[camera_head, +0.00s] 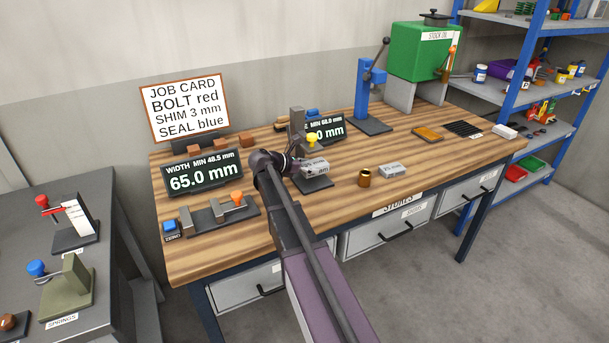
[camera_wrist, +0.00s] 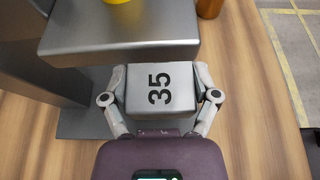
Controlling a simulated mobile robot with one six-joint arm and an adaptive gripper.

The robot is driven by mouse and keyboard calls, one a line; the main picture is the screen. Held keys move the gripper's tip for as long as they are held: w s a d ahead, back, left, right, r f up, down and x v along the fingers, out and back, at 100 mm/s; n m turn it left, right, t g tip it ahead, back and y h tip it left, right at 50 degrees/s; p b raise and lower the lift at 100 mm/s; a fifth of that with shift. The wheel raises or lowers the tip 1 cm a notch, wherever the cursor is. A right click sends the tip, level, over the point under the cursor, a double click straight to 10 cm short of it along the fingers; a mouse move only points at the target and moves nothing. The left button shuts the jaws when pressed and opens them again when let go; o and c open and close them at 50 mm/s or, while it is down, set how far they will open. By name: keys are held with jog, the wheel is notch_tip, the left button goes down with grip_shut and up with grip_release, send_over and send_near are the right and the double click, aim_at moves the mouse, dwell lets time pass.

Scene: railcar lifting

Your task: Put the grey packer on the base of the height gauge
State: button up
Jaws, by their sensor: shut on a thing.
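My gripper (camera_wrist: 160,92) is shut on the grey packer (camera_wrist: 160,90), a light grey block marked 35, with one finger on each side. The packer also shows in the head view (camera_head: 317,168), in front of the height gauge. The gauge has a grey column (camera_head: 297,127), a yellow knob (camera_head: 312,138) and a dark base (camera_head: 318,185). In the wrist view the gauge's grey head (camera_wrist: 120,38) is just beyond the packer, and part of its base (camera_wrist: 80,124) shows at the left, lower down. Whether the packer touches the base cannot be told.
A brass cylinder (camera_head: 364,178) and another light grey block (camera_head: 392,170) stand right of the gauge. A display reading 65.0 mm (camera_head: 203,178) and a sliding gauge (camera_head: 218,212) are at the left. A blue press (camera_head: 370,95) stands behind. The bench's front right is clear.

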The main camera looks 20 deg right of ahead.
aim_at(301, 172)
jog(key=shift+w+a, duration=0.1)
jog(key=shift+w, duration=0.4)
jog(key=shift+w+a+f+b, duration=0.1)
jog(key=shift+w+f+b, duration=0.15)
jog(key=shift+f+b, duration=0.1)
jog(key=shift+s+f+b, duration=0.1)
jog(key=shift+f+b, duration=1.35)
jog(key=shift+b, duration=0.05)
jog(key=shift+f, duration=0.15)
jog(key=o, duration=1.1)
jog(key=shift+o, duration=0.2)
jog(key=shift+r, duration=0.2)
